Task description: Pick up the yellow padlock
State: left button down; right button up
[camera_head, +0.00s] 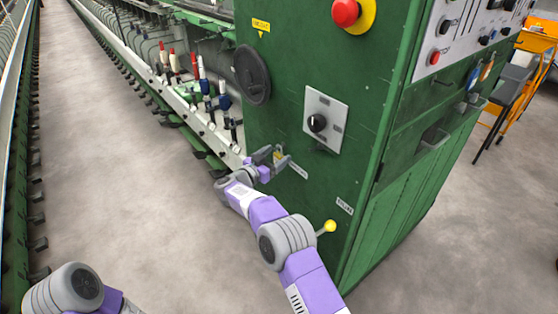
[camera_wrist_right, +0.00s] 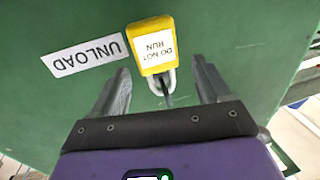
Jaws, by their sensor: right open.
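The yellow padlock (camera_wrist_right: 150,32), with a white "DO NOT RUN" label and a metal shackle, is at the green cabinet face in the right wrist view. It appears upside down there. My right gripper (camera_wrist_right: 162,80) is open, with one finger on each side of the shackle; the yellow body lies beyond the fingertips. My left gripper is out of view; only part of that arm shows at the bottom left.
The green cabinet (camera_head: 300,60) fills the middle, with a black knob on a grey plate (camera_head: 324,120) and a yellow-tipped lever (camera_head: 327,227) near my right arm. An "UNLOAD" label (camera_wrist_right: 86,57) is beside the padlock. Spinning machinery lines the left; the aisle floor (camera_head: 100,180) is clear.

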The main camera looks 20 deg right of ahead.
jog(key=c, duration=1.2)
jog(key=shift+o, duration=0.2)
jog(key=shift+r, duration=0.45)
jog(key=shift+r+p, duration=0.45)
jog(key=shift+p, duration=0.05)
jog(key=p+v, duration=0.2)
jog(key=v, duration=1.6)
jog(key=shift+f, duration=0.2)
jog(key=shift+r+p, duration=0.1)
jog(key=shift+p, duration=0.2)
jog(key=s+a+r+p, duration=0.1)
jog(key=s+a+p, duration=0.1)
jog(key=a, duration=0.5)
jog(key=shift+s+r, duration=0.2)
jog(key=shift+s, duration=0.25)
